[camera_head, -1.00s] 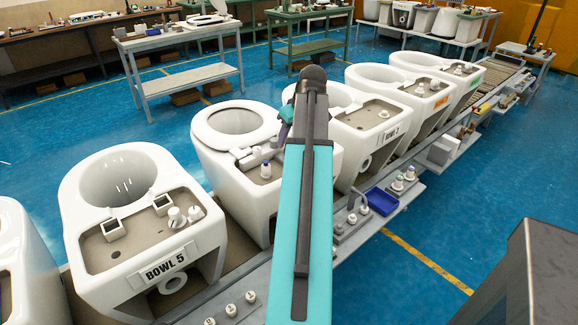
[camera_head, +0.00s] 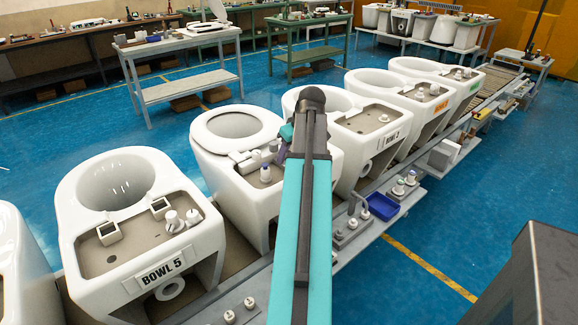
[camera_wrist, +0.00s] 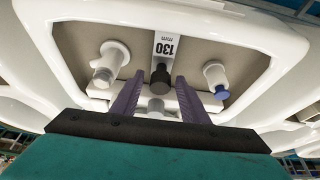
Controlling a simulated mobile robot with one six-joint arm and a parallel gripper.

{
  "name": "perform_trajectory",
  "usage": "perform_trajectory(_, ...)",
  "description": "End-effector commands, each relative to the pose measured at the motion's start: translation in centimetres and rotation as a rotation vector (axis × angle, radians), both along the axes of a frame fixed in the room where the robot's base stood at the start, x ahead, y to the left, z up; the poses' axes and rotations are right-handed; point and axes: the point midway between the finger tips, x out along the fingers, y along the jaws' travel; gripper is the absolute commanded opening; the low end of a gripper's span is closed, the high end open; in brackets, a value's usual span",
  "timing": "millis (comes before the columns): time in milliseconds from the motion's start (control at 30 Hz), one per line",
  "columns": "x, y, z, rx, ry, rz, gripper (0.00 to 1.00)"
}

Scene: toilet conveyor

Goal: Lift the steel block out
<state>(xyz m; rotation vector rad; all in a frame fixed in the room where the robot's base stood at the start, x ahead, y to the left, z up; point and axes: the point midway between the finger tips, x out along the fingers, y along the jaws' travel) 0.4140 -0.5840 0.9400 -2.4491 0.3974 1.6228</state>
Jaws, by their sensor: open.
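In the wrist view, a pale bar marked "130 mm" (camera_wrist: 166,47) stands in the recessed deck of a white toilet bowl, with a black knob and a grey round part below it. It appears to be the steel block, but its metal is hard to tell. My gripper (camera_wrist: 160,78) is open, its two purple fingers on either side of the knob; I cannot tell whether they touch anything.
In the wrist view, a white fitting (camera_wrist: 108,65) is left of the fingers and a blue-tipped fitting (camera_wrist: 216,78) is right. The bowl marked Bowl 5 (camera_head: 125,230) and other bowls stand close on both sides. A blue tray (camera_head: 383,206) lies on the side shelf.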

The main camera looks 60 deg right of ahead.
Motion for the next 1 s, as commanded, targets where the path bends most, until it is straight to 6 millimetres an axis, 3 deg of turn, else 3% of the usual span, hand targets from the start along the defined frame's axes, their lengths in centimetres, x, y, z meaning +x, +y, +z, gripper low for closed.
perform_trajectory(33,0.00,0.00,0.00,0.000,0.000,0.000,0.36)
perform_trajectory(200,-0.01,-0.01,0.01,0.000,0.000,0.000,0.07)
perform_trajectory(233,-0.01,-0.01,0.01,0.000,0.000,0.000,0.05)
perform_trajectory(1000,0.05,0.05,0.92,0.000,-0.001,0.000,0.05)
